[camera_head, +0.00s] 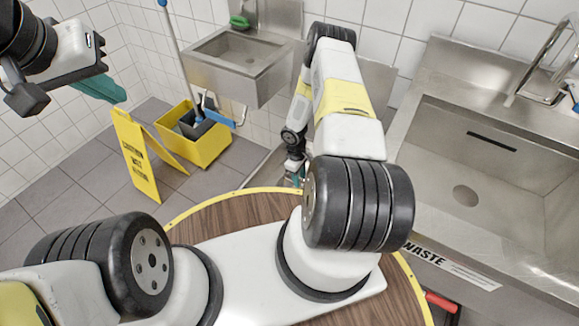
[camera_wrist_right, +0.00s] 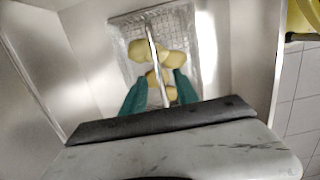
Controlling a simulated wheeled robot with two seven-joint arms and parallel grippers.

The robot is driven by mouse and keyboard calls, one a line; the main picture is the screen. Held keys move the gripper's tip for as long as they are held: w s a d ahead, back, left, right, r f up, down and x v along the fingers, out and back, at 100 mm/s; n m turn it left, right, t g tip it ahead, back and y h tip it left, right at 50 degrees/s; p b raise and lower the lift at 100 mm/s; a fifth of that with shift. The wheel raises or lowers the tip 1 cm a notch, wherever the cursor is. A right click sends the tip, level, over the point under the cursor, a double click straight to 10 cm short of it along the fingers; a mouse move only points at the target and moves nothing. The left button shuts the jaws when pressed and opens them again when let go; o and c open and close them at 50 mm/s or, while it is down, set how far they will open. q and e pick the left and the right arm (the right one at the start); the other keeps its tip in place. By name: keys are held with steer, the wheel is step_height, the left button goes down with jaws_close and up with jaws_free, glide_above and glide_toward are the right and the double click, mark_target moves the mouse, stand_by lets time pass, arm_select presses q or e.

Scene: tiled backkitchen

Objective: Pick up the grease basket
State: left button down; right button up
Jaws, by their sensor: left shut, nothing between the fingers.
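The grease basket (camera_wrist_right: 204,55) shows in the right wrist view as a wire-mesh basket inside a pale metal-walled space. Several yellowish lumps (camera_wrist_right: 140,50) lie in it, and a thin metal handle bar (camera_wrist_right: 153,45) runs across it. My right gripper (camera_wrist_right: 160,88) is open, with its teal fingers apart on either side of the handle bar. I cannot tell whether they touch it. In the head view my right gripper (camera_head: 298,178) is small and partly hidden by my arm, and the basket is not visible. My left gripper (camera_head: 100,88) is shut and empty, raised at the upper left.
A steel sink (camera_head: 480,190) stands at the right, and a smaller wall sink (camera_head: 238,58) at the back. A yellow mop bucket (camera_head: 205,148) and a yellow caution sign (camera_head: 137,160) stand on the grey tiled floor. Metal walls closely surround my right gripper.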

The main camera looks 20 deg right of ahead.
steer(key=f, duration=0.5)
steer(key=shift+d+f, duration=0.2)
steer(key=shift+c, duration=0.3)
jaws_close()
stand_by(0.9)
